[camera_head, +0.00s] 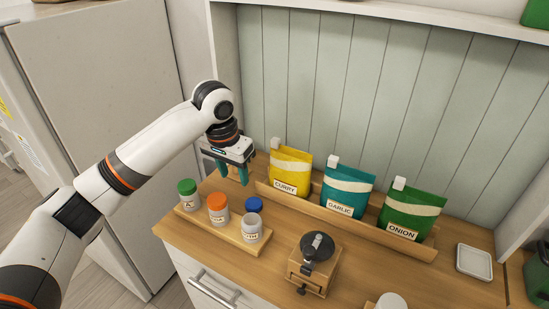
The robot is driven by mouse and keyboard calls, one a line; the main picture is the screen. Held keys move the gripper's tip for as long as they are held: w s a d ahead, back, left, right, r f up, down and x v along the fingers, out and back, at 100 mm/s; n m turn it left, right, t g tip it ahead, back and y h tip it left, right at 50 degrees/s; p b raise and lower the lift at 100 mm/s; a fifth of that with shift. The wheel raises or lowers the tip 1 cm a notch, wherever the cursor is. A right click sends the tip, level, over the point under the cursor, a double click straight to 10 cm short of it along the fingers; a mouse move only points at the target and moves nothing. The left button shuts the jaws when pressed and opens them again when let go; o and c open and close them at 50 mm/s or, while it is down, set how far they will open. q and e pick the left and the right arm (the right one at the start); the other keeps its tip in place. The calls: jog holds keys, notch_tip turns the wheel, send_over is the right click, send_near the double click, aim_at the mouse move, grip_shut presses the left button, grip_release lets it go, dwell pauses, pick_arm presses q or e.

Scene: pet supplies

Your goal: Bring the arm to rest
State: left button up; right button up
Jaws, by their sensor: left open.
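My left arm (148,158) reaches in from the left. Its gripper (233,173) points down above the counter, with its teal fingers apart and nothing seen between them. It is behind the spice jars and left of the yellow CURRY packet (290,170). My right gripper is not in view.
A wooden tray (210,231) holds jars with green (187,187), orange (217,202), blue (254,205) and grey (251,222) lids. GARLIC (346,190) and ONION (410,212) packets stand in a rack. A grinder (314,262) is in front. A white dish (474,262) lies right.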

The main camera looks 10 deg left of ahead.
pick_arm(q)
jog(key=s+d+f+m+h, duration=0.1)
jog(key=s+d+f, duration=0.3)
jog(key=s+f, duration=0.3)
jog(key=s+d+f+m+h, duration=0.1)
jog(key=s+d+f+h, duration=0.1)
jog(key=s+d+f, duration=0.45)
jog(key=s+a+f+n+t+y, duration=0.15)
jog(key=s+a+f, duration=0.25)
jog(key=s+a, duration=0.4)
jog(key=s+a+f+n+t+y, duration=0.1)
jog(key=s+a+f+n+y, duration=0.3)
jog(key=s, duration=0.6)
notch_tip(320, 180, down, 28)
jog(key=a+m+g+h+b, duration=0.1)
jog(key=m+g+h+b, duration=0.1)
jog(key=b, duration=0.2)
jog(key=s+a+f+b, duration=0.1)
jog(key=s+f+b, duration=0.1)
jog(key=s+f, duration=0.6)
jog(key=s+a+f+g+b, duration=0.1)
jog(key=s+a+f+b, duration=0.1)
jog(key=s+f, duration=0.7)
notch_tip(320, 180, down, 5)
jog(key=shift+s+r, duration=0.1)
jog(key=shift+s, duration=0.2)
